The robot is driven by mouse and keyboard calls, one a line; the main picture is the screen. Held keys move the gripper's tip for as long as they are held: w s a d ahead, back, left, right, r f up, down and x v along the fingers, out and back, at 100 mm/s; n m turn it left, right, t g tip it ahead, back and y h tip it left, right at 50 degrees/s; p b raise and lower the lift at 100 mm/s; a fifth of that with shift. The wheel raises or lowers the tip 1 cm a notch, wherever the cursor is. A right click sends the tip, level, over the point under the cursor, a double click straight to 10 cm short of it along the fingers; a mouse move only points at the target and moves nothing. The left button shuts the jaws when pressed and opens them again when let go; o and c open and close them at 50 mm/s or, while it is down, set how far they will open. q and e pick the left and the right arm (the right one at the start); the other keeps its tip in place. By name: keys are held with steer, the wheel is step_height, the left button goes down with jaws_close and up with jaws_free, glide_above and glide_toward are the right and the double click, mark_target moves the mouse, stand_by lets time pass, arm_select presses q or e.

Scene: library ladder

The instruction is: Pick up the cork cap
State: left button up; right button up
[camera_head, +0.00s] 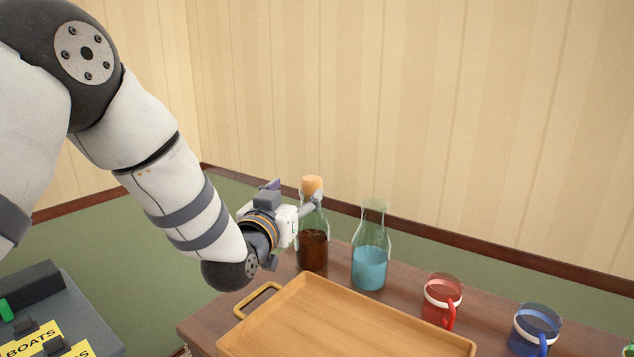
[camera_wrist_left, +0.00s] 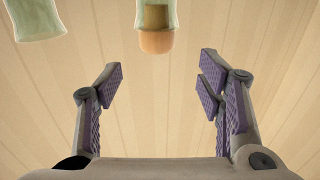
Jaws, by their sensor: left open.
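The tan cork cap (camera_head: 312,185) sits in the neck of a clear glass bottle (camera_head: 313,248) with dark brown liquid, standing upright behind the tray. In the left wrist view, which is upside down, the cork cap (camera_wrist_left: 156,41) shows at the top centre with the bottle's greenish neck above it. My left gripper (camera_head: 297,194) is beside the bottle's neck, near the cork's height. It is open and empty; in the wrist view, its purple-padded fingers (camera_wrist_left: 161,82) are spread apart with the cork beyond them. My right gripper is not in view.
A second bottle (camera_head: 370,262) with blue liquid and no visible cap stands to the right. A wooden tray (camera_head: 345,325) lies in front on the brown table. A red mug (camera_head: 440,303) and a blue mug (camera_head: 533,333) stand farther right. The wall is behind.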

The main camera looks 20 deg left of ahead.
mark_target(308, 185)
arm_select(q)
steer(key=w, duration=0.2)
steer(key=w+b, duration=0.1)
steer(key=w, duration=0.2)
steer(key=w+f, duration=0.1)
steer(key=w, duration=0.2)
steer(key=shift+w+d, duration=0.2)
steer(key=shift+d, duration=0.15)
steer(key=shift+w+r, duration=0.15)
steer(key=shift+w, duration=0.05)
steer(key=shift+r, duration=0.2)
steer(key=shift+c, duration=0.2)
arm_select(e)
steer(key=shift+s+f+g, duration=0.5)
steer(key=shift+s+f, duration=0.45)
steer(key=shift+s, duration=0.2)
arm_select(q)
steer(key=c, duration=0.9)
